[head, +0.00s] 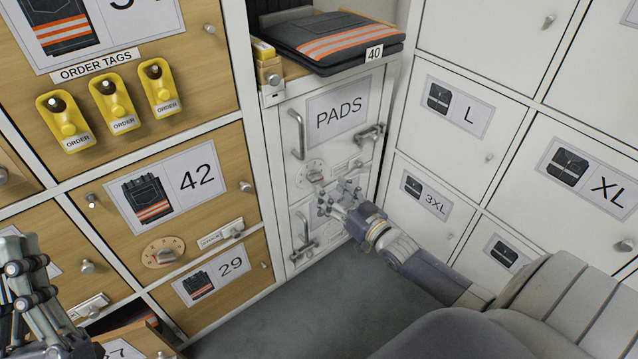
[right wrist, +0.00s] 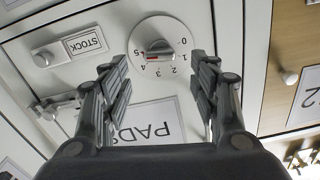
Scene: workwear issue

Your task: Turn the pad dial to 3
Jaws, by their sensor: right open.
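The pad dial (head: 313,171) is a round white dial on the door labelled PADS, below the label (head: 338,112). In the right wrist view, which is upside down, the dial (right wrist: 160,54) shows numbers 0 to 5 and a grey knob. The knob's red mark lies on the 4 and 5 side; I cannot tell exactly which number it meets. My right gripper (head: 338,199) is open, just in front of the door and below the dial. Its two fingers (right wrist: 160,85) stand apart on either side of the dial, with nothing between them. My left gripper (head: 28,290) is at the lower left, away from the dial.
A door handle (head: 297,134) and a latch (head: 369,135) stick out from the PADS door. Another dial (head: 163,252) is on the wooden locker marked 42. Folded trousers (head: 335,38) lie above. Grey floor (head: 330,300) is clear below.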

